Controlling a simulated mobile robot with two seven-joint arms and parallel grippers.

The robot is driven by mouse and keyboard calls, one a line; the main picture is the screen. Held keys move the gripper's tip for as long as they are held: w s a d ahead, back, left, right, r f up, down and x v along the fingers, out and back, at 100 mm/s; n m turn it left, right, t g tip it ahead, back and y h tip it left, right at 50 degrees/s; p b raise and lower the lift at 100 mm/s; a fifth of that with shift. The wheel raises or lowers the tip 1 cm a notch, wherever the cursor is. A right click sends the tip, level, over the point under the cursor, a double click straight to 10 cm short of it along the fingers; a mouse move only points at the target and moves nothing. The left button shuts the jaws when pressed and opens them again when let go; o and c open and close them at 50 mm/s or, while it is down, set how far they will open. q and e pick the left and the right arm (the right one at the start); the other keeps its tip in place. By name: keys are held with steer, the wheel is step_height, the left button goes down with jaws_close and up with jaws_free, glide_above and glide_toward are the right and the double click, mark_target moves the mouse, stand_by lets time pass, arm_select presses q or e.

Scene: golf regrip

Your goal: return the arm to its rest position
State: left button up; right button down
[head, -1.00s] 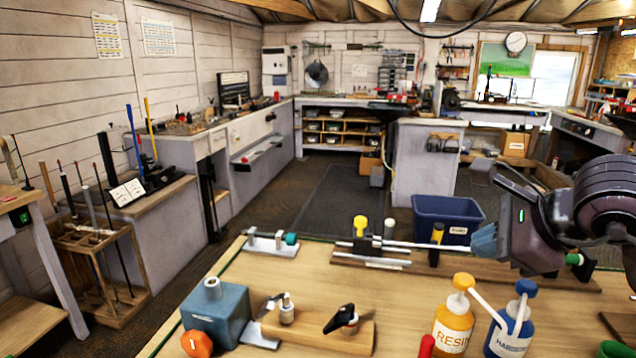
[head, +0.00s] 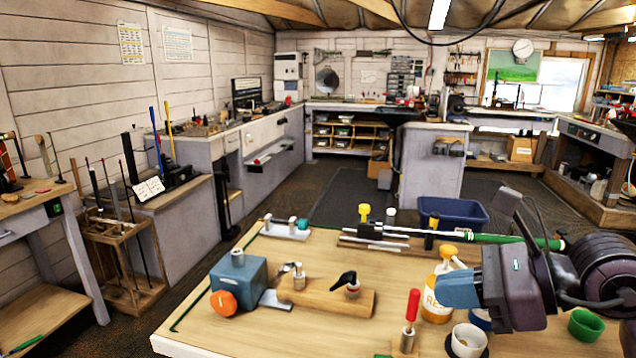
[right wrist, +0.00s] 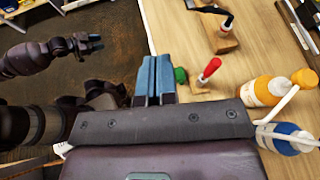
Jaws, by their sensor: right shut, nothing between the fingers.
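My right gripper (head: 460,291) is shut and empty in the head view. Its blue fingers hang over the right part of the bench, in front of the orange-capped bottle (head: 436,300). In the right wrist view its fingers (right wrist: 154,80) lie pressed together with nothing between them. The golf club with a green grip (head: 512,239) lies level across the back of the bench, its shaft at the clamp with the yellow knob (head: 364,212). The right gripper is apart from it. My left gripper (right wrist: 92,43) shows small in the right wrist view, away from the bench over the floor.
A red-handled tool (head: 411,305), a white cup (head: 468,341) and a green cup (head: 586,325) stand near the right gripper. A blue bin (head: 453,211) stands behind the bench.

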steer(key=s+d+f+n+t+h, duration=0.1)
steer(key=d+f+n+t+h, duration=0.6)
steer(key=n, duration=0.9)
steer(key=s+d+f+n+t+h, duration=0.2)
steer(key=d+f+n+t+h, duration=0.45)
steer(key=n, duration=0.85)
steer(key=s+d+f+m+g+h, duration=0.2)
steer(key=s+f+m+g, duration=0.4)
steer(key=s+f+g, duration=0.5)
steer(key=s+a+f+m+g+y, duration=0.3)
steer(key=s+a+f+g, duration=0.25)
steer(key=s+f, duration=0.4)
arm_select(q)
steer(key=shift+s+a+f, duration=0.15)
steer(key=shift+s+f, duration=0.6)
steer(key=shift+s, duration=0.05)
arm_select(e)
steer(key=w+f+n+t, duration=0.1)
steer(key=w+f+t, duration=0.6)
steer(key=f+t, duration=0.1)
steer(key=shift+w+d+y, duration=0.3)
steer(key=shift+w+y, duration=0.05)
steer(key=shift+w, duration=0.05)
